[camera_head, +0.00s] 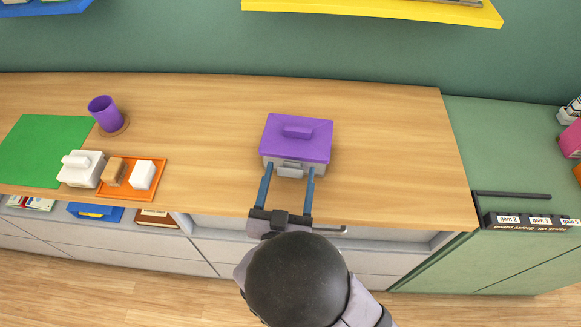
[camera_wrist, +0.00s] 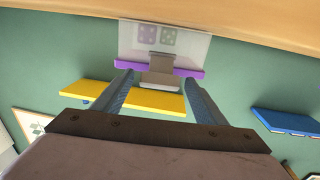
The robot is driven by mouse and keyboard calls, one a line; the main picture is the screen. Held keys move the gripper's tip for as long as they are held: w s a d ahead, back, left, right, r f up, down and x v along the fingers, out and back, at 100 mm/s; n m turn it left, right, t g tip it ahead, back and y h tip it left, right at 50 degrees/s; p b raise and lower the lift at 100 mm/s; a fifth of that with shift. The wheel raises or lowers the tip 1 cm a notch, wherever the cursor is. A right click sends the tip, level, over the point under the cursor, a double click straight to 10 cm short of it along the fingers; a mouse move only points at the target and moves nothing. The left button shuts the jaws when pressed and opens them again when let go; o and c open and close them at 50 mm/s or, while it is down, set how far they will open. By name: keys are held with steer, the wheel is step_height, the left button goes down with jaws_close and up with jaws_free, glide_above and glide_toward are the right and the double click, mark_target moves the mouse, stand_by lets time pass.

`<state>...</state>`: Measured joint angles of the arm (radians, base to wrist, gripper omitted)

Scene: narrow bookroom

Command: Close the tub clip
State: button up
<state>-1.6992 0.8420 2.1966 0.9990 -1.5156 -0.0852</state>
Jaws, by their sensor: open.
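The tub (camera_head: 268,162) stands on the wooden counter, with a purple lid (camera_head: 285,147) seated on top. In the wrist view, which is upside down, its pale front wall (camera_wrist: 130,40) shows two dotted patches. The grey clip (camera_head: 291,164) is at the middle of the tub's front. In the wrist view the clip's flap (camera_wrist: 159,80) sticks out past the lid's purple edge, so it looks unfastened. My gripper (camera_head: 288,171) is open and empty at the tub's front. Its two blue fingers lie on either side of the clip; I cannot tell whether they touch the tub.
To the left are a purple cup (camera_head: 104,113), a green mat (camera_head: 40,150), a white lidded box (camera_head: 80,169) and an orange tray (camera_head: 118,188) with small blocks. The counter around the tub is clear. A yellow shelf (camera_head: 370,10) hangs on the wall behind.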

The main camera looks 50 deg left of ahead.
mark_target(292, 168)
steer(key=shift+x, duration=0.85)
steer(key=c, duration=1.1)
steer(key=shift+o, duration=0.2)
steer(key=shift+w+r+g+h+p, duration=0.1)
steer(key=shift+r+g+h+p, duration=0.25)
steer(key=shift+p, duration=0.8)
steer(key=shift+a+p, duration=0.15)
steer(key=shift+p, duration=0.3)
steer(key=shift+f+g, duration=0.1)
steer(key=shift+g, duration=0.15)
